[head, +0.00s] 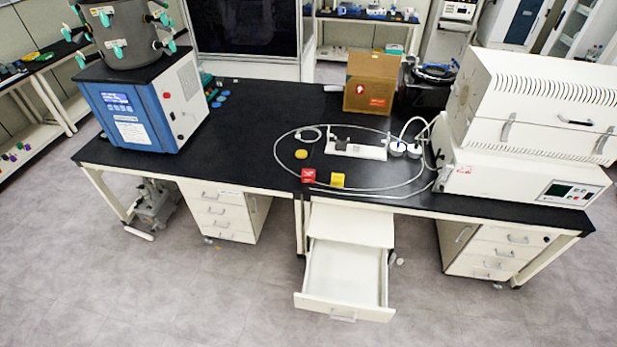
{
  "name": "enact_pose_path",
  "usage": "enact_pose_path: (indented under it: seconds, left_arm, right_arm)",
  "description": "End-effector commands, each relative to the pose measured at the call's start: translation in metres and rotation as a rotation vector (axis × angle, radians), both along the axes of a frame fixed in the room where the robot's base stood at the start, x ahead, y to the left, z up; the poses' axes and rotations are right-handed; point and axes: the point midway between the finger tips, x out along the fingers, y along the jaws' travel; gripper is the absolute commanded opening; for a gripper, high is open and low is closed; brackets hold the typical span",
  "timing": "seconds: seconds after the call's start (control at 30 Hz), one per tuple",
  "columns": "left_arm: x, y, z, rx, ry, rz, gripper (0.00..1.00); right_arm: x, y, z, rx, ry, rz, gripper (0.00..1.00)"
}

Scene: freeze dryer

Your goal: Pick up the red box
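A small red box (308,175) sits on the black bench top near its front edge, just left of the middle of the looped tube. A similar yellow box (337,180) stands a little to its right, apart from it. A round yellow piece (301,154) lies just behind the red box. Neither of my grippers shows in the head view, and nothing touches the red box.
A white drawer (345,275) stands open below the front edge, near the red box. A thin looped tube (276,150) runs around the small items. A blue-and-white freeze dryer (130,115) stands left, a large white instrument (520,170) right. The bench top left of the box is clear.

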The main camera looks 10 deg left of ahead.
Motion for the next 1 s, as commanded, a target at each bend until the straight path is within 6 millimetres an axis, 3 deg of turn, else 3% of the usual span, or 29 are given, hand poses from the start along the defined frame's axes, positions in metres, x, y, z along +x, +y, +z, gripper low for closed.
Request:
enact_pose_path:
  seconds: [0.27,0.67,1.0]
  left_arm:
    - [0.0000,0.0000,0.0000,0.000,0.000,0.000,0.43]
    - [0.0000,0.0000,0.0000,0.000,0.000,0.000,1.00]
    - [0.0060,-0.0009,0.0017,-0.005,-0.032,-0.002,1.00]
  right_arm:
    - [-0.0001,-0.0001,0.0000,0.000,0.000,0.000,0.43]
    - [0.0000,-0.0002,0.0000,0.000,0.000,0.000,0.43]
    - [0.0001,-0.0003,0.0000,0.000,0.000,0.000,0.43]
